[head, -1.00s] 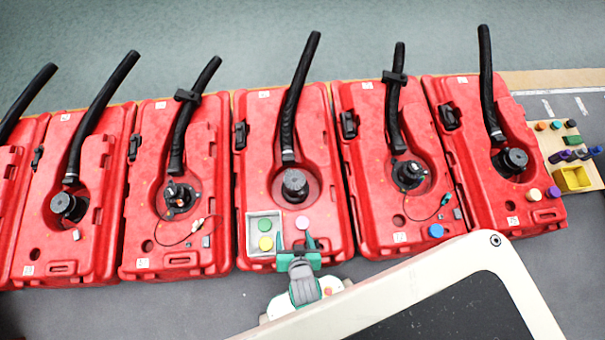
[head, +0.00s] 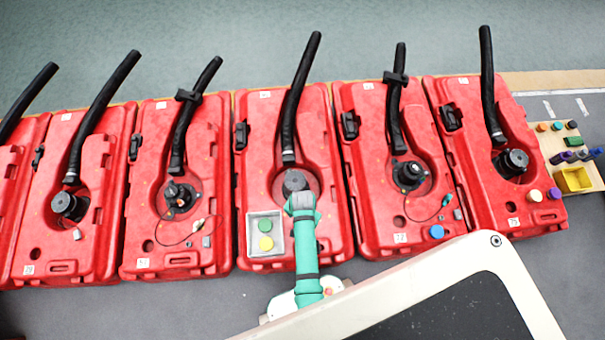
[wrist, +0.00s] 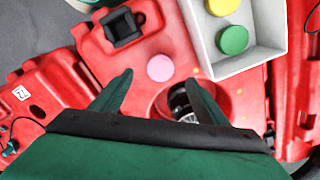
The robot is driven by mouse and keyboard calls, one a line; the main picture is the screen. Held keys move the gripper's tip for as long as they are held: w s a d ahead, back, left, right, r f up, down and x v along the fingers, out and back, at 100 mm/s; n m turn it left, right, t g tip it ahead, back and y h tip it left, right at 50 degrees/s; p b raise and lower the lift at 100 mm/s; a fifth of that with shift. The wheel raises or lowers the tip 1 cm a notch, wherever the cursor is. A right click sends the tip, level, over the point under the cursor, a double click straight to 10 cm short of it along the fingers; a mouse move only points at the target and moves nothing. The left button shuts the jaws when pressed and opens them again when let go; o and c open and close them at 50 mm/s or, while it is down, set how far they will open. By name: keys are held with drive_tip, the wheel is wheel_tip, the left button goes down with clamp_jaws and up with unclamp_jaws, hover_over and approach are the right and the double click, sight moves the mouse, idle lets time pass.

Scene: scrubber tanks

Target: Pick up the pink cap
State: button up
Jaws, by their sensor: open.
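The pink cap (wrist: 160,68) is a flat round disc lying on the red tank (wrist: 150,45) in the wrist view. My gripper (wrist: 158,86) is open and empty, and its two green fingers point toward the cap. The cap shows just beyond the fingertips, roughly midway between them. I see red surface around it and no finger touching it. In the head view my arm covers the cap's spot on the middle tank (head: 330,190), and the gripper fingers cannot be made out there.
A pale tray (head: 278,220) with a green disc (head: 265,224) and a yellow disc (head: 266,243) sits left of my arm. A black fitting (head: 295,182) and hose (head: 298,100) stand on the same tank. A blue cap (head: 437,232) lies on the tank to the right.

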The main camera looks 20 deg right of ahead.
wheel_tip(320, 180, down, 5)
drive_tip(key=shift+d+f, duration=0.1)
drive_tip(key=shift+f, duration=0.1)
drive_tip(key=shift+w+f, duration=0.15)
drive_tip(key=shift+f, duration=1.1)
drive_tip(key=shift+w+f, duration=0.1)
drive_tip(key=shift+f, duration=1.1)
drive_tip(key=shift+c, duration=0.4)
drive_tip(key=c, duration=1)
drive_tip(key=shift+c, duration=0.2)
drive_tip(key=shift+r, duration=0.15)
